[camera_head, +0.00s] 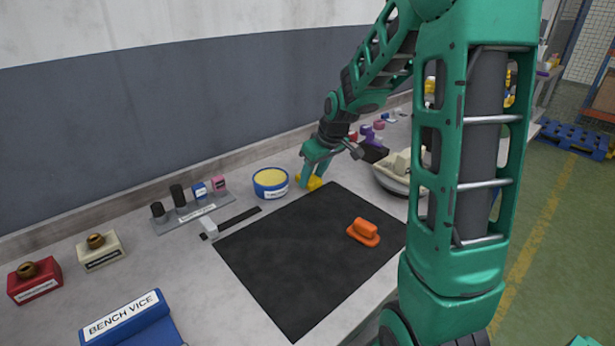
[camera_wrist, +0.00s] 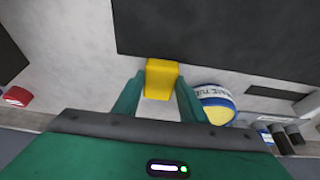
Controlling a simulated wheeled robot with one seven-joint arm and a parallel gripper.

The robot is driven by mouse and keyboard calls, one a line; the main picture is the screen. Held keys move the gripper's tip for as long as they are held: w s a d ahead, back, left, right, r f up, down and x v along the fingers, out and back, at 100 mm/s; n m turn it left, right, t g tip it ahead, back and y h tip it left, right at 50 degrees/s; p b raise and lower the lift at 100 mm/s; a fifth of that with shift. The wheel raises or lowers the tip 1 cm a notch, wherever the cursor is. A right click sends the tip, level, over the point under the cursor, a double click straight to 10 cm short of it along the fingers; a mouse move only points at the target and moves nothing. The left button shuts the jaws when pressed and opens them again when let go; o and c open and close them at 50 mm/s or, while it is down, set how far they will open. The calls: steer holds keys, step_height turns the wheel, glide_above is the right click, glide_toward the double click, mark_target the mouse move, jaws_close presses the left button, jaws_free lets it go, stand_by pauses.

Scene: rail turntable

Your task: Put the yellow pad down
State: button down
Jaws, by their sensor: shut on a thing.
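The yellow pad (camera_head: 312,183) is at the far edge of the black mat (camera_head: 290,250) in the head view. My gripper (camera_head: 309,180) is shut on it from above. In the wrist view the pad (camera_wrist: 161,78) sits between the two green fingers of my gripper (camera_wrist: 158,98). It is beside the mat's edge, over the grey bench top. Whether its underside touches the bench I cannot tell.
A blue and white tub (camera_head: 270,183) with a yellow top stands close to the left of the pad. An orange block with a handle (camera_head: 363,232) lies on the mat. A grey-white bowl (camera_head: 392,178) stands to the right. Bare bench (camera_head: 215,290) lies left of the mat.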

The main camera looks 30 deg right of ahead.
steer(key=c, duration=1.1)
jaws_free()
steer(key=shift+r, duration=0.25)
steer(key=a+v, duration=0.1)
steer(key=v, duration=1.1)
steer(key=s+f+m+g, duration=0.1)
steer(key=s+f+m, duration=0.1)
steer(key=s, duration=0.8)
steer(key=s+f+m+g, duration=0.2)
steer(key=s+m, duration=0.1)
steer(key=s, duration=0.7)
steer(key=s+f+m+g, duration=0.1)
steer(key=s+f+m, duration=0.1)
steer(key=s, duration=0.7)
steer(key=shift+s+d+f+m+g+h, duration=0.15)
steer(key=shift+s+d+m+g+h, duration=0.2)
steer(key=shift+m, duration=0.45)
steer(key=shift+a, duration=0.1)
